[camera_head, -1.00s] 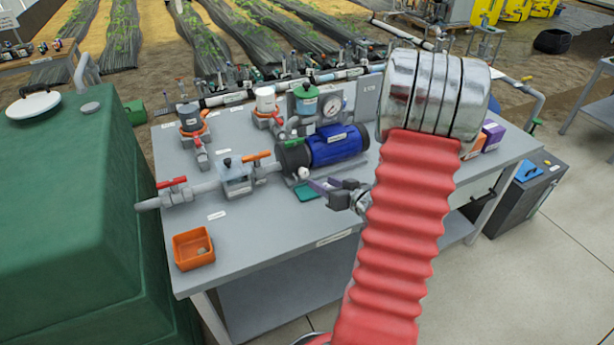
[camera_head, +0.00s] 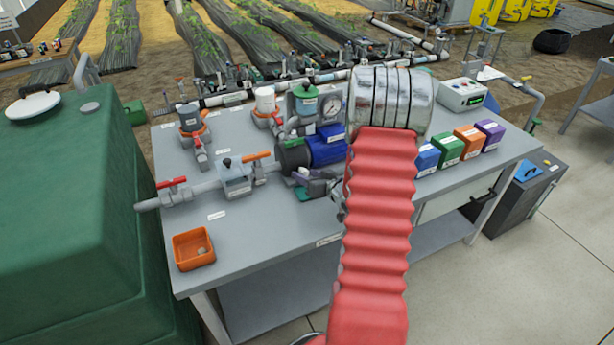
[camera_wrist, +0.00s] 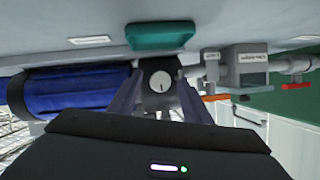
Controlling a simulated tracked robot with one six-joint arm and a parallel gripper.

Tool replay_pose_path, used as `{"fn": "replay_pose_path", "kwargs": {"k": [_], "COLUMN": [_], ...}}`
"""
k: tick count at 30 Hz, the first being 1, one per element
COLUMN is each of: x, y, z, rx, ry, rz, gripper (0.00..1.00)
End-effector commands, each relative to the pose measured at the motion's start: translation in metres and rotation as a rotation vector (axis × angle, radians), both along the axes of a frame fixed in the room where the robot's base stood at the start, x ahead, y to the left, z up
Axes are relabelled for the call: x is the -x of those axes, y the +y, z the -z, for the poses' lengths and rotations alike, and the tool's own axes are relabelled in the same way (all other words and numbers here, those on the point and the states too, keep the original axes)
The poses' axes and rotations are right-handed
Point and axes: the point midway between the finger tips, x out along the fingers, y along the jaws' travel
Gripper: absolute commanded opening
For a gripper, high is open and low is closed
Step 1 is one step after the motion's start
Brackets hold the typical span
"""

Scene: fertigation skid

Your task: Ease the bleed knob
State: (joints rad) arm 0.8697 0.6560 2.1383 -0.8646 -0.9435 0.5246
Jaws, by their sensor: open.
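The bleed knob (camera_wrist: 161,81) shows in the wrist view as a small pale round knob with a dark mark, on the dark end housing of the blue pump (camera_wrist: 75,92). My gripper (camera_wrist: 158,92) is open, with one finger on each side of the knob in that picture. I cannot tell whether either finger touches it. In the head view my gripper (camera_head: 307,181) is at the front of the pump (camera_head: 325,149), low over the bench, and the knob is hard to make out there. My arm covers the pump's right part.
A teal pad (camera_wrist: 163,36) lies on the bench by the pump. The inlet pipe has an orange-handled valve (camera_head: 257,156) and a red-handled valve (camera_head: 171,182). An orange tray (camera_head: 194,249) sits at the front left. Several coloured boxes (camera_head: 470,140) stand on the right.

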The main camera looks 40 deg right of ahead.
Motion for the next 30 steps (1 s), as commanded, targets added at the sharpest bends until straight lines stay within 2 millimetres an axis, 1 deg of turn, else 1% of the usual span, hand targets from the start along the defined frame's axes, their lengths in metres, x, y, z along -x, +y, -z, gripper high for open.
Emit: {"fn": "replay_pose_path", "kwargs": {"k": [2,19,30], "x": [0.0002,0.0002,0.0000], "y": [0.0000,0.0004,0.0011], "z": [-0.0001,-0.0002,-0.0004], "rx": [0.000,0.000,0.033], "ry": [0.000,0.000,0.011], "rz": [0.000,-0.001,-0.002], "gripper": [0.44,0.04,0.03]}}
